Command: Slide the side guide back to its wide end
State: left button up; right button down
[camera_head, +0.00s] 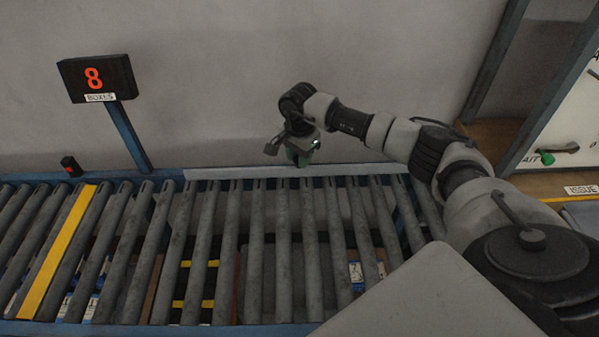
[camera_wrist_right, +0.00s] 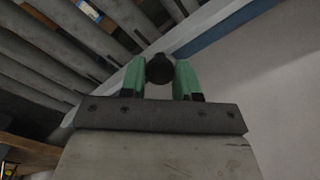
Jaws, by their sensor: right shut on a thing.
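The side guide (camera_head: 230,173) is a long light-grey rail along the far edge of the roller conveyor, close to the wall. My right gripper (camera_head: 301,158) is over the middle of it, with green fingers pointing down. In the right wrist view the green fingers (camera_wrist_right: 160,75) are closed on a dark round knob (camera_wrist_right: 159,68). The guide (camera_wrist_right: 130,75) also shows in that view, passing behind the knob. The fingers hide most of the knob in the head view. My left gripper is in neither view.
Grey conveyor rollers (camera_head: 255,250) fill the front, with a yellow strip (camera_head: 55,255) at left. A panel with a green handle (camera_head: 545,157) is at far right.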

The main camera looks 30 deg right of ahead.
jog(key=shift+w+d, duration=0.15)
jog(key=shift+r, duration=0.2)
jog(key=c, duration=1.2)
grip_release()
jog(key=o, duration=0.4)
jog(key=shift+w+f, duration=0.1)
jog(key=shift+w, duration=0.05)
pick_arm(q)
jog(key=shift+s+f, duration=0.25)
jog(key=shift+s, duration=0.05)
pick_arm(e)
jog(key=shift+r, duration=0.25)
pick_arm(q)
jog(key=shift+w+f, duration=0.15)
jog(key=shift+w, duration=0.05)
pick_arm(e)
notch_tip(320, 180, up, 10)
jog(key=shift+r, duration=0.15)
